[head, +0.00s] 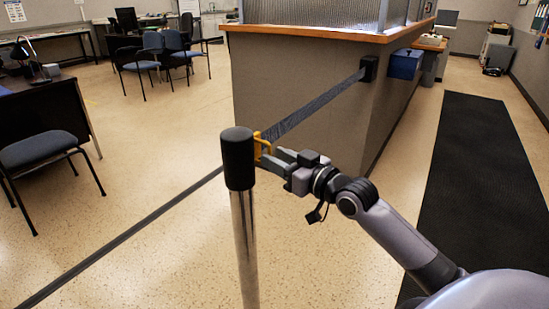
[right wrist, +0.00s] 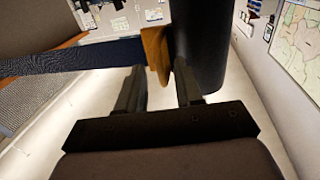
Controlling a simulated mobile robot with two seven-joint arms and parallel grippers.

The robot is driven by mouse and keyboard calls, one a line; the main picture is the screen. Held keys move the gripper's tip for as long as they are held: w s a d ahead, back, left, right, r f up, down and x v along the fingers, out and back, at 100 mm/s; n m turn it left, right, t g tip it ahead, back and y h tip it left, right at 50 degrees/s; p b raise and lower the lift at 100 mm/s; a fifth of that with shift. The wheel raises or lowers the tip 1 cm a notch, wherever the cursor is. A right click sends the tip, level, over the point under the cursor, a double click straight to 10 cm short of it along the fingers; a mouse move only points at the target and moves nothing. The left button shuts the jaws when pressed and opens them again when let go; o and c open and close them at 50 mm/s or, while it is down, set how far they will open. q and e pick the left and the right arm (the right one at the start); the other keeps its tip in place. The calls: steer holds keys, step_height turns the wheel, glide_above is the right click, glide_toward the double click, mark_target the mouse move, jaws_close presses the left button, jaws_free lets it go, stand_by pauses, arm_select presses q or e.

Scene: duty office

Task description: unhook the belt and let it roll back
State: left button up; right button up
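A chrome post (head: 245,245) with a black top (head: 238,160) stands in the middle of the head view. A dark blue-grey belt (head: 318,103) runs taut from a black wall unit (head: 369,68) on the counter to a yellow clip (head: 262,146) at the post top. The right wrist view also shows the belt (right wrist: 75,58), the yellow clip (right wrist: 155,48) and the black post top (right wrist: 203,40). My right gripper (head: 272,158) is at the clip. Its fingers (right wrist: 158,88) are apart, with the clip's lower end between or just beyond them; contact is unclear. My left gripper is out of view.
A counter (head: 300,100) with a wooden top stands behind. A second dark strip (head: 120,238) runs from the post to the lower left. A black mat (head: 485,190) lies at right. Blue chairs (head: 45,150) and a desk (head: 50,110) stand at left.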

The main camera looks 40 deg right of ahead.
steer(key=shift+w+a, duration=0.15)
steer(key=shift+w, duration=0.5)
jaws_close()
stand_by(1.1)
